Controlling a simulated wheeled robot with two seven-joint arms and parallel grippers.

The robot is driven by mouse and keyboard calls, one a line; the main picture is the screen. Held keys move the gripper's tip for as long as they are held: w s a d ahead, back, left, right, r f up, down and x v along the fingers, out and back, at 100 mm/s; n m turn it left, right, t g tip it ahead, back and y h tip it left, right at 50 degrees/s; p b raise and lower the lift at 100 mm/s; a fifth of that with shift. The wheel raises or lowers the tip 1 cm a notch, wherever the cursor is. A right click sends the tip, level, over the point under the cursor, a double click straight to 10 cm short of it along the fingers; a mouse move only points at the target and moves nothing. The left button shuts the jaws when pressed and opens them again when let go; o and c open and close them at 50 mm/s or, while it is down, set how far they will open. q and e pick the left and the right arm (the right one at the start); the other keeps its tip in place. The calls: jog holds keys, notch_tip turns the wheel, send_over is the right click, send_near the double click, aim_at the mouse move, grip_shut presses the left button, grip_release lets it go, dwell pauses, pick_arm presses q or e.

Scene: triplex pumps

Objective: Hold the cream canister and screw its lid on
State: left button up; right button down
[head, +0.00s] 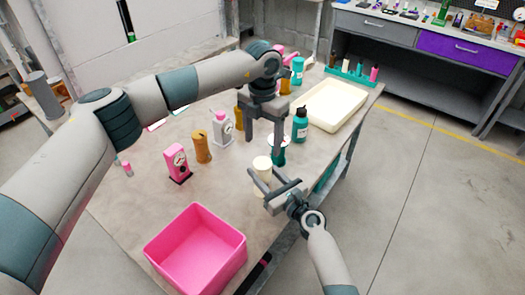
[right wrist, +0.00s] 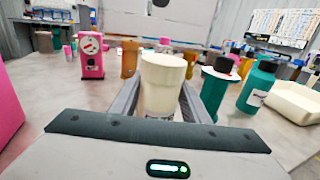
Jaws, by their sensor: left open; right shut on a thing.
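The cream canister (head: 260,185) stands upright near the table's right edge; it also shows in the right wrist view (right wrist: 162,102). My right gripper (head: 270,190) is shut on its sides. A wider cream top, apparently the lid (right wrist: 163,68), sits on the canister; it shows in the head view (head: 262,162). I cannot tell whether it is threaded on. My left gripper (head: 263,142) is open and points down, a little beyond and above the canister. Nothing shows between its fingers.
A teal canister (right wrist: 216,88) and a teal bottle (head: 300,128) stand beyond the cream canister. A pink bin (head: 195,250) is at the near side. A cream tray (head: 335,103) lies at the far right.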

pick_arm(q)
jog(key=shift+r, duration=1.75)
pick_arm(e)
jog(key=c, duration=0.9)
grip_release()
pick_arm(q)
jog(key=shift+f+b, duration=0.9)
pick_arm(e)
jog(key=v, duration=1.7)
jog(key=shift+s+d, duration=0.1)
jog(key=shift+s, duration=0.1)
